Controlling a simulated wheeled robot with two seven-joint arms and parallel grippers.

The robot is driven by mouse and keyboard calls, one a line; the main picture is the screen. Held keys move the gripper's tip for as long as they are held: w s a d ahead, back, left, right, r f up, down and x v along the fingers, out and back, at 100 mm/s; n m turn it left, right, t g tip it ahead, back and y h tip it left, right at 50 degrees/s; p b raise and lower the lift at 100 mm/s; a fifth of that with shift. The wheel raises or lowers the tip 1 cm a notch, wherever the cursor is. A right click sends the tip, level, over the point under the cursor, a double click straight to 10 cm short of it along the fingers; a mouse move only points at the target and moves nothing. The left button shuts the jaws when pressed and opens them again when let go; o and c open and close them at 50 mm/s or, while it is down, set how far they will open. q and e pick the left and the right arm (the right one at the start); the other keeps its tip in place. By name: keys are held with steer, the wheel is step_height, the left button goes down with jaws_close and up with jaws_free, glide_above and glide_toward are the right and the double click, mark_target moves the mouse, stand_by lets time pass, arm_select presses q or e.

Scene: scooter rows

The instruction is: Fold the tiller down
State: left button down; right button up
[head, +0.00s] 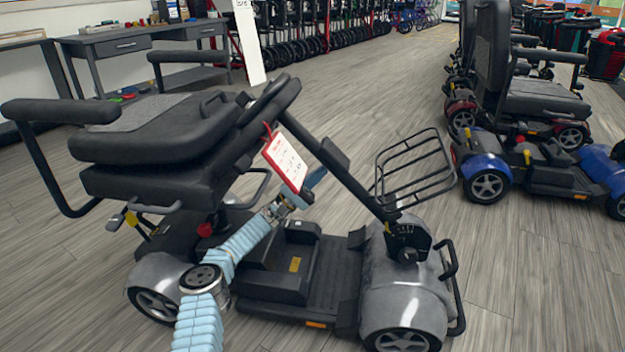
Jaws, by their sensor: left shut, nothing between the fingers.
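The grey scooter (400,290) stands in front of me, facing right. Its black tiller (345,178) slopes from the front pivot (407,243) up and left, and its handlebar end (272,98) lies over the edge of the folded seat (160,140). I cannot tell whether they touch. A red-edged white tag (286,162) hangs from the tiller. My left gripper (312,183), at the end of a blue-sleeved arm, is just below the tag, left of the tiller post, over the floorboard. It is shut with nothing seen in it; the tag partly hides this area. My right gripper is out of view.
A wire basket (415,172) sits on the scooter's front. A blue scooter (487,182) and others stand at the right. A workbench (130,45) stands at the back left. The wooden floor (540,280) is clear at the front right.

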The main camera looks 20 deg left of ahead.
arm_select(q)
steer(key=shift+w+d+r+g, duration=0.15)
steer(key=shift+d+r+g, duration=0.15)
steer(key=shift+d+r, duration=0.4)
steer(key=shift+a, duration=0.15)
